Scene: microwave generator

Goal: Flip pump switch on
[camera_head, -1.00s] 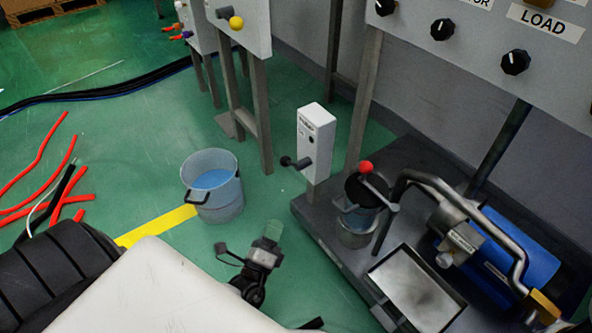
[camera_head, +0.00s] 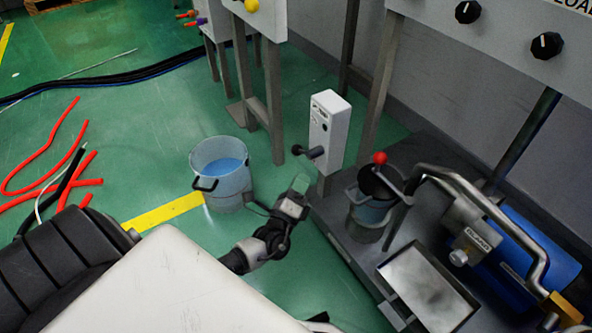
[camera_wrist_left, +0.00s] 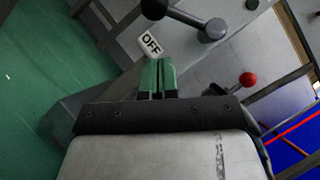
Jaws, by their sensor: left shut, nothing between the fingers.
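The pump switch is a white box (camera_head: 329,128) on a post, with a black lever (camera_head: 309,152) sticking out to its left side. In the left wrist view the lever (camera_wrist_left: 184,17) is close above my fingers, and a white OFF label (camera_wrist_left: 151,45) shows below it. My left gripper (camera_head: 301,184) is shut and empty, just below and left of the box, apart from the lever. It also shows in the wrist view (camera_wrist_left: 157,66), with its green fingertips together just under the OFF label. My right gripper is not in view.
A bucket of water (camera_head: 222,172) stands on the floor left of my left gripper. A dark platform (camera_head: 335,222) at right carries a red-knobbed pot (camera_head: 370,213), a blue cylinder (camera_head: 520,262) and a metal tray (camera_head: 425,285). Red hoses (camera_head: 75,184) lie at left.

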